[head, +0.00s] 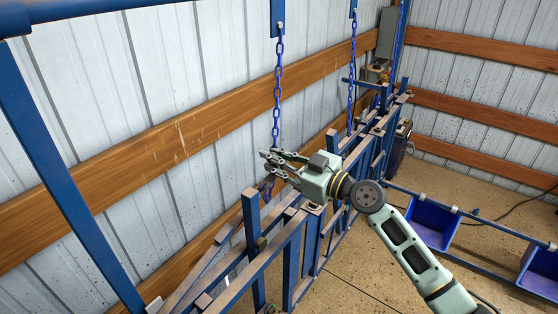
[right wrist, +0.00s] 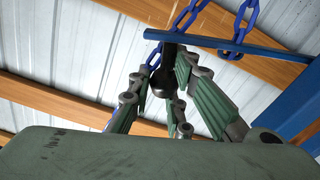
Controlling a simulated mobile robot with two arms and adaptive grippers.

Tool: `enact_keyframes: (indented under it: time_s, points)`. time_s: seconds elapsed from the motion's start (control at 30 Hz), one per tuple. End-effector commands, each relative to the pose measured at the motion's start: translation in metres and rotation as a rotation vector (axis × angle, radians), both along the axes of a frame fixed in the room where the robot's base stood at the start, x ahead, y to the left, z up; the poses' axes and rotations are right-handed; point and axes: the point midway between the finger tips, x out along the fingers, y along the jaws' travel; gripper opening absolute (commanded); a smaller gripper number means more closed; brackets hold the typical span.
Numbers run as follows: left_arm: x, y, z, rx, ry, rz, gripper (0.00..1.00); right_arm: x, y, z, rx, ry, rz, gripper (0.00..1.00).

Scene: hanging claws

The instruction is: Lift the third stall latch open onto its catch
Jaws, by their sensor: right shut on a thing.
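My right gripper (head: 270,162) reaches in from the right to a blue chain (head: 277,95) that hangs above the blue stall frame (head: 252,240). In the right wrist view, its green-padded fingers (right wrist: 158,82) are closed around a dark rod with a rounded end (right wrist: 168,52), which looks like the latch handle. The rod meets a long blue bar (right wrist: 235,47). The blue chain (right wrist: 240,25) also shows near that bar. The fingers hide part of the latch in the head view, and the catch cannot be made out. My left gripper is not in view.
A second blue chain (head: 351,80) hangs farther back over the stall row. A wooden rail (head: 150,145) runs along the corrugated wall. Blue bins (head: 433,222) stand at the right, with bare floor (head: 350,265) between them and the stalls.

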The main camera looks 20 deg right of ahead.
Motion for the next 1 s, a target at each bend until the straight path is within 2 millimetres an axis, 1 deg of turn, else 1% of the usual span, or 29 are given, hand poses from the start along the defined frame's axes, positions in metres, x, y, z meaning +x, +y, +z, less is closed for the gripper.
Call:
enact_keyframes:
  time_s: [0.03, 0.13, 0.57, 0.8, 1.0]
  points:
    - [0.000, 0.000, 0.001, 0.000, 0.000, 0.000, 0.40, -0.004, 0.007, -0.003, -0.005, 0.008, 0.016, 0.00]
    - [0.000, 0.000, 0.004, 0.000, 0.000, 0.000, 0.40, -0.005, 0.008, 0.001, -0.012, 0.003, 0.017, 0.00]
    - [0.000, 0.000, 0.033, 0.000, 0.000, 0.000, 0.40, -0.017, 0.024, 0.040, -0.088, -0.055, 0.015, 0.00]
    - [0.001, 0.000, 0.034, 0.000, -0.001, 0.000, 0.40, -0.023, 0.031, 0.055, -0.123, -0.083, 0.015, 0.00]
    - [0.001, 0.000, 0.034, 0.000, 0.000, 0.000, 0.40, -0.025, 0.034, 0.060, -0.136, -0.092, 0.015, 0.00]
